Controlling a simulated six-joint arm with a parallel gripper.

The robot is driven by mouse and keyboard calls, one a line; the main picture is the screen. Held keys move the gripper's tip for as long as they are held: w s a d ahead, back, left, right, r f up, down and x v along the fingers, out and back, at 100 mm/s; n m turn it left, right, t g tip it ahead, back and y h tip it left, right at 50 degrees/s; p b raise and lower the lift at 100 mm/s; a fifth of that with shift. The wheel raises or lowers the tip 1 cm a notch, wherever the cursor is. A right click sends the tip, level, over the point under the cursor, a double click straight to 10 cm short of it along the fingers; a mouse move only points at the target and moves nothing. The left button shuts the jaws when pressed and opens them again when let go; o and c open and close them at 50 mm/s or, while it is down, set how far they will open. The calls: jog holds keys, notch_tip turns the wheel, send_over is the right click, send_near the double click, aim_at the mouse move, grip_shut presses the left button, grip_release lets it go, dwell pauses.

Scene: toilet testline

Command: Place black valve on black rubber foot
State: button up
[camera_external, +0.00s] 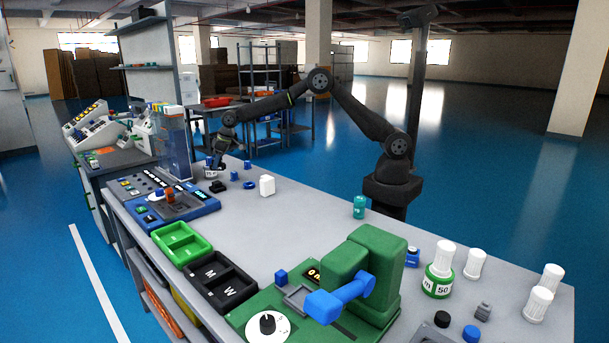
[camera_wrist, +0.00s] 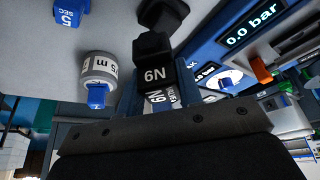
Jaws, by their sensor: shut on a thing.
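My gripper (camera_external: 217,162) is at the far end of the table, low over the top. In the wrist view it is shut on the black valve (camera_wrist: 155,72), a block marked 6N with a white label below it. The likely black rubber foot (camera_wrist: 163,14) is a dark piece just beyond the valve in the wrist view. In the external view it is a small black piece (camera_external: 218,187) on the table, just in front of my gripper. I cannot tell whether valve and foot touch.
A grey cylinder with a blue top (camera_wrist: 98,75) stands close left of the valve in the wrist view. A blue block marked 5 SEC (camera_wrist: 68,12) is farther left. A blue pressure station (camera_external: 188,210) stands near the foot.

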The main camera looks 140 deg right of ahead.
aim_at(217, 182)
jog(key=shift+w+a+f, duration=0.2)
jog(key=shift+w+f, duration=0.3)
jog(key=shift+w, duration=0.35)
jog(key=shift+f, duration=2.05)
jog(key=shift+f, duration=0.2)
jog(key=o, duration=1)
jog(key=shift+o, duration=0.2)
jog(key=shift+r, duration=0.1)
jog(key=v, duration=1.2)
